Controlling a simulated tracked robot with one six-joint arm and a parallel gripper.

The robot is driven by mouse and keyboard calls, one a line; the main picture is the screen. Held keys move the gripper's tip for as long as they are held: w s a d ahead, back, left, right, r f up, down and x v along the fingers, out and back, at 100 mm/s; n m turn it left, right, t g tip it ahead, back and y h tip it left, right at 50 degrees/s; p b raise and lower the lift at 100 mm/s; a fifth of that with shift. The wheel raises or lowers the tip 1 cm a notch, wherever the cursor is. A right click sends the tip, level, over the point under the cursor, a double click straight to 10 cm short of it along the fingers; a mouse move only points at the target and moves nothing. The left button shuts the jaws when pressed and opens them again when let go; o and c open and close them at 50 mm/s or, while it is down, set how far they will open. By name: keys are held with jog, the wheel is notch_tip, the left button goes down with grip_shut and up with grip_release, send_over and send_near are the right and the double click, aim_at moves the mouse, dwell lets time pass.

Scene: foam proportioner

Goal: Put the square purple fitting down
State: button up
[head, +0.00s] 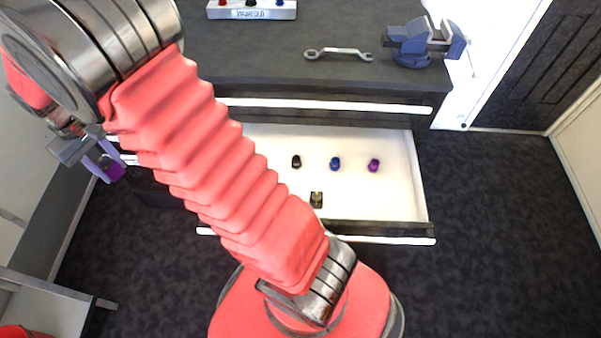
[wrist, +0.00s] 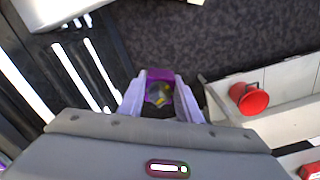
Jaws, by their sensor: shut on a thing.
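The square purple fitting (wrist: 156,84) is between the two lilac fingers of my gripper (wrist: 160,95) in the wrist view. My gripper is shut on it, and a yellowish and dark part shows at its middle. In the head view the purple fitting (head: 115,172) hangs in my gripper (head: 104,163) at the left, left of the open drawer. It is held in the air above the dark floor, and part of the hand is hidden by my arm.
The open white drawer (head: 400,205) holds black (head: 296,161), blue (head: 335,163) and purple (head: 374,165) caps and a small dark square piece (head: 316,199). A wrench (head: 338,53) and a vise (head: 420,42) lie on the bench.

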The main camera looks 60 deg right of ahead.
jog(key=shift+d, duration=0.15)
jog(key=shift+d+f+m, duration=0.1)
jog(key=shift+d+m, duration=0.2)
jog(key=shift+d, duration=0.15)
jog(key=s+d+f+m, duration=0.3)
jog(key=s+d+m, duration=0.35)
jog(key=d, duration=0.45)
jog(key=s+d+f+m, duration=0.4)
jog(key=s+d+m, duration=0.3)
jog(key=d, duration=0.4)
jog(key=s+d+f+m, duration=0.2)
jog(key=s+d+m, duration=0.3)
jog(key=s+m, duration=0.3)
jog(key=s+d+f+m, duration=0.3)
jog(key=s+m, duration=0.5)
jog(key=s, duration=0.4)
jog(key=shift+d+f+m, duration=0.25)
jog(key=shift+d+m, duration=0.1)
jog(key=shift+d, duration=0.55)
jog(key=shift+f, duration=0.1)
jog(key=shift+f, duration=2.8)
